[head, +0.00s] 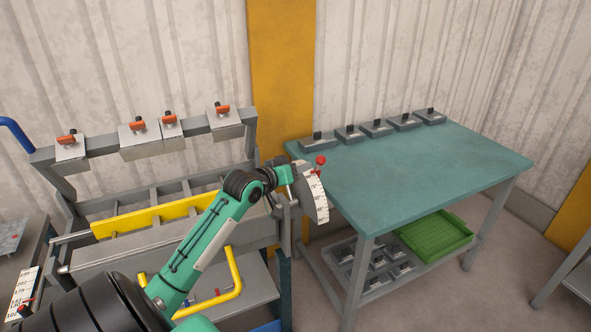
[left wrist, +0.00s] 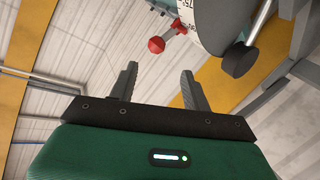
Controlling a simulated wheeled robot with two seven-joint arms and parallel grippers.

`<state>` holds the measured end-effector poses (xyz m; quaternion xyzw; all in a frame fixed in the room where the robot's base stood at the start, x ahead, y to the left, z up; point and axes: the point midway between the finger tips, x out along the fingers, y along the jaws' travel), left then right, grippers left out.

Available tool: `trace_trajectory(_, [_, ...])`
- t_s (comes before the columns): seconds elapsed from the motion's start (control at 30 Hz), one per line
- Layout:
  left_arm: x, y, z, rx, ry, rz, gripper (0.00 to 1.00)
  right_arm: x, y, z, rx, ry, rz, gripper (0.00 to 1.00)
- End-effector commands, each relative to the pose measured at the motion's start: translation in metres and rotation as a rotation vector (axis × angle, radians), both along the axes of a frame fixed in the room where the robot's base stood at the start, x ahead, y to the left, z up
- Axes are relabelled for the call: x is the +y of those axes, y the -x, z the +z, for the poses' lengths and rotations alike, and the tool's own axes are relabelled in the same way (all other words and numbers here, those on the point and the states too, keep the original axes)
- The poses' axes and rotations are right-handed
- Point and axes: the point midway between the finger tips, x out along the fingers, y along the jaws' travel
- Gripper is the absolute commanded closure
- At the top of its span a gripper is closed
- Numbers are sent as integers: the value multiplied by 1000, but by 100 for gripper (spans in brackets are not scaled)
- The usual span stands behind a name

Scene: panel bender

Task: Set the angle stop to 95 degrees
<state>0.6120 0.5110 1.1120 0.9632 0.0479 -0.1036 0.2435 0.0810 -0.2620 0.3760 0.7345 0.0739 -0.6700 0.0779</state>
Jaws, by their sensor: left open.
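The angle stop is a white, numbered quarter dial (head: 314,195) on the right end of the bender, with a red ball knob (head: 320,160) at its upper edge. In the left wrist view, the dial (left wrist: 215,22) is partly cut off at the top. The red knob (left wrist: 156,45) on its short red lever is just beyond my fingertips. The exact angle cannot be read. My left gripper (left wrist: 159,69) is open and empty, its two dark fingers apart below the knob. In the head view it is close to the dial, mostly hidden behind my wrist. My right gripper is not in view.
The panel bender has a yellow bar (head: 155,217) and clamp blocks with orange handles (head: 222,109) on its upper beam. A teal table (head: 430,165) stands right of the dial, with a green crate (head: 435,237) below. A black knob (left wrist: 238,60) sits beside the dial.

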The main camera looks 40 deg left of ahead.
Motion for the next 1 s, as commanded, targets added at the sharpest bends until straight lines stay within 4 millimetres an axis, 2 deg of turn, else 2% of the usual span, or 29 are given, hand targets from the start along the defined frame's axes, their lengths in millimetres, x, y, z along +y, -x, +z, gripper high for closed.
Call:
trace_trajectory(0.03, [0,0,-1,1,-3,1,62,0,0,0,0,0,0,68])
trace_trajectory(0.13, [0,-1,-6,9,-45,11,82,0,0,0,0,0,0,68])
trace_trajectory(0.23, [-1,-3,-19,30,-160,34,100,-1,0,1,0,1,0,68])
trace_trajectory(0.4, [-5,-6,-48,94,-474,87,100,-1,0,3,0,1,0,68])
trace_trajectory(0.6, [-19,-6,-72,180,-873,130,100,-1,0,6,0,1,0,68])
trace_trajectory(0.87, [-52,-4,-82,292,-1398,169,100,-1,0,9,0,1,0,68])
trace_trajectory(1.0, [-78,-2,-79,350,-1680,188,100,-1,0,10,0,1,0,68])
